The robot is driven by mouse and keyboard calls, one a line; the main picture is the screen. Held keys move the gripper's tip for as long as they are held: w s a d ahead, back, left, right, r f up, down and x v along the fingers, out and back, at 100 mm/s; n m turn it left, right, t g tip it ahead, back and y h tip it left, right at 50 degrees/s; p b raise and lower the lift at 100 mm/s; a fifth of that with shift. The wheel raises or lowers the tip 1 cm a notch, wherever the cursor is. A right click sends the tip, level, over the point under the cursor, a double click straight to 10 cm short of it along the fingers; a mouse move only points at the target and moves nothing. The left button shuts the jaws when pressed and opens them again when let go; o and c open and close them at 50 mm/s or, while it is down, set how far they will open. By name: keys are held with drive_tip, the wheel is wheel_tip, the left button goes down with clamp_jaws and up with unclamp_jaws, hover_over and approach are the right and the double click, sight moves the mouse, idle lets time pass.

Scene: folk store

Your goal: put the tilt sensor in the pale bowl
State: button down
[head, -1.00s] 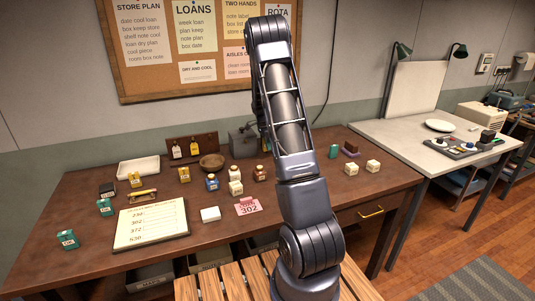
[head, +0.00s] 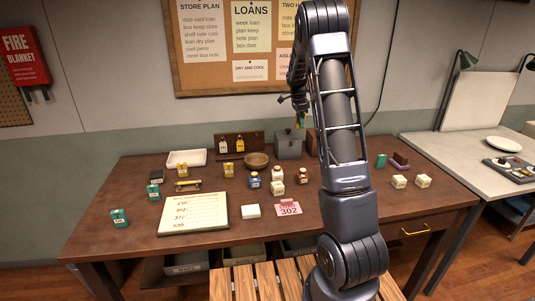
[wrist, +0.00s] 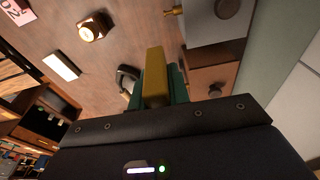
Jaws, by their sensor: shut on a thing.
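My gripper (head: 288,98) is raised above the back of the brown table, beside the grey box in the head view, and mostly hidden by my arm. A shallow white dish (head: 501,143), which appears to be the pale bowl, sits on the light table at the right, far from my gripper. It looks empty.
The brown table holds a brown bowl (head: 256,160), a white tray (head: 187,158), a grey box (head: 289,144), several bottles and small boxes, and a list board (head: 193,212). A dark control panel (head: 511,168) lies near the dish. A lamp (head: 458,70) stands behind.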

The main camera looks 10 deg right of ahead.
hover_over(257, 160)
drive_tip(key=s, duration=0.4)
drive_tip(key=f, duration=1.9)
drive_tip(key=shift+a+f, duration=0.15)
drive_tip(key=shift+a, duration=0.1)
drive_tip(key=shift+f, duration=0.15)
drive_tip(key=c, duration=1.3)
unclamp_jaws()
